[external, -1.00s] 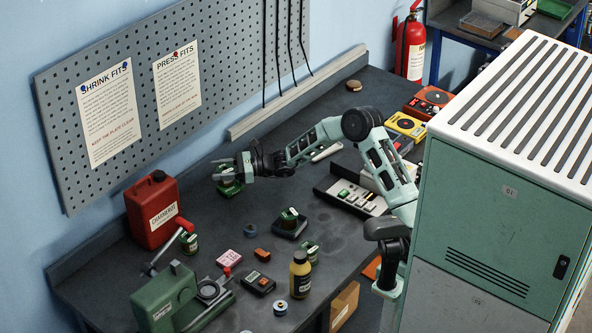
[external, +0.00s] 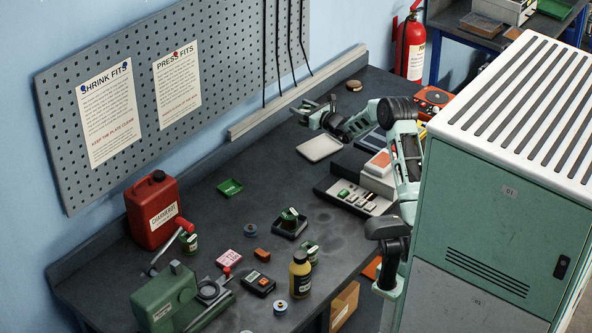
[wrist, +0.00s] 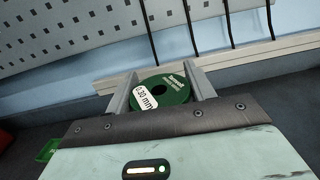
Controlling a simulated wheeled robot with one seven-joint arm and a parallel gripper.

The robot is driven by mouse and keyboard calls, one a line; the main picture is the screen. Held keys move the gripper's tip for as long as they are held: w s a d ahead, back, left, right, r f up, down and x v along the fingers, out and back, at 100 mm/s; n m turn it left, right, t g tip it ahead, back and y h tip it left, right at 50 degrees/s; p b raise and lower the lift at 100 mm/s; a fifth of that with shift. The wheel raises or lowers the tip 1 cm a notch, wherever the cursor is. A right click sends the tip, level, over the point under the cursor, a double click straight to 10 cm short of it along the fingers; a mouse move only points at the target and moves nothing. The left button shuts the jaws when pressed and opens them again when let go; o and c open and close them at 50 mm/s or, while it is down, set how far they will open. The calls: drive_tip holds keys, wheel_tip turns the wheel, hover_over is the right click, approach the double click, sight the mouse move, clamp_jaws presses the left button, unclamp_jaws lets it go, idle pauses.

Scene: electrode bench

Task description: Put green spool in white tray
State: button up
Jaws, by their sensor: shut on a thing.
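The green spool (wrist: 178,88), with a dark centre hole and a white "0.30 mm" label, is held between the two fingers of my gripper (wrist: 160,84) in the wrist view. In the external view my gripper (external: 314,108) is near the wall-side edge of the bench, raised above the surface, and the spool is hard to make out there. The flat white tray (external: 319,148) lies empty on the bench, below and slightly right of my gripper in the picture.
Other green-labelled pieces, a yellow bottle (external: 300,276) and a red can (external: 153,211) stand further left.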

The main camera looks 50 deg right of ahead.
drive_tip(key=shift+s+d, duration=0.15)
drive_tip(key=shift+d, duration=0.2)
wheel_tip(320, 180, down, 10)
drive_tip(key=shift+d+r+p, duration=0.1)
drive_tip(key=shift+r+p, duration=0.05)
drive_tip(key=shift+p, duration=0.4)
drive_tip(key=shift+f+h+b, duration=0.3)
drive_tip(key=shift+f+b, duration=0.1)
drive_tip(key=shift+b, duration=0.05)
drive_tip(key=shift+f, duration=0.25)
drive_tip(key=o, duration=1.4)
